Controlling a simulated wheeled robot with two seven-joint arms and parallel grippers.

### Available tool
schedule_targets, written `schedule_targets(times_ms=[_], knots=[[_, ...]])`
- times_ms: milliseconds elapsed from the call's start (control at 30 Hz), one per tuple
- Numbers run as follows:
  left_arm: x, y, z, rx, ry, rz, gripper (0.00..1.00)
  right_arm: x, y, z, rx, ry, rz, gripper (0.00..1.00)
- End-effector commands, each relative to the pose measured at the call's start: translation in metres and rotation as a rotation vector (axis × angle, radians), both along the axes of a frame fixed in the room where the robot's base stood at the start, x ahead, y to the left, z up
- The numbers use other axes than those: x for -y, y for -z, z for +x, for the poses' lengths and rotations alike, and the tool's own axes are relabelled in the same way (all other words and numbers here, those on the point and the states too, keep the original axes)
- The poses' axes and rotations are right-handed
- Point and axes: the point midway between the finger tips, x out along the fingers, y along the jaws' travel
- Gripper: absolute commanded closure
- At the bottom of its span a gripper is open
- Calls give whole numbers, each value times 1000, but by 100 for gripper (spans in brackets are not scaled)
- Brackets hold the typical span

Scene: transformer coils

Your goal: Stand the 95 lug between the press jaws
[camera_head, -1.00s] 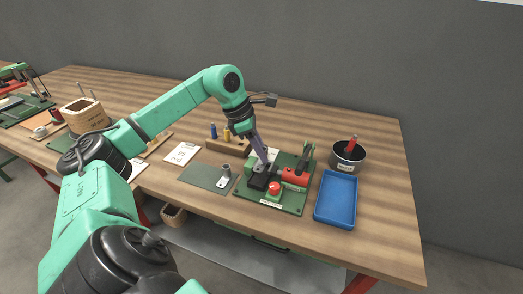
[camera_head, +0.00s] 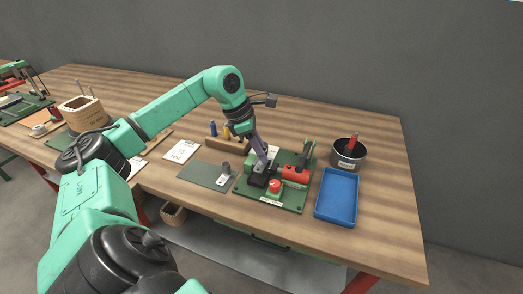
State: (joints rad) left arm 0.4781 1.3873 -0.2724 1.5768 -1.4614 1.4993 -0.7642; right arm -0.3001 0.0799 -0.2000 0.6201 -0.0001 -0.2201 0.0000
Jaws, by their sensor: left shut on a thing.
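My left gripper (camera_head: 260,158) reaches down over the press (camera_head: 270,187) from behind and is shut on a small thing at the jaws. The held thing is mostly hidden by the fingers and too small to identify for sure; it may be the lug. The press has a green base plate, a red cylinder (camera_head: 295,174) on its right and a red button (camera_head: 274,186) at its front. Another lug (camera_head: 224,174), grey with a flat palm, stands on the grey-green mat (camera_head: 203,175) left of the press. My right gripper is not in view.
A blue tray (camera_head: 337,197) lies right of the press, with a dark pot (camera_head: 347,157) behind it. A white card (camera_head: 181,151) and a rack with coloured bottles (camera_head: 214,136) stand to the left and behind. The table's right end is clear.

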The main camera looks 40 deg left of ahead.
Motion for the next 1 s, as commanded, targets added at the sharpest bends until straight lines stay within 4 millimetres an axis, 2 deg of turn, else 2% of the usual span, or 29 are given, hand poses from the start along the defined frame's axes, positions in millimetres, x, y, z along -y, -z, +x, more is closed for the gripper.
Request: schedule_targets(times_ms=[1000], knots=[[0, 18, 0, 0, 0, 0, 100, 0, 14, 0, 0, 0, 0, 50]])
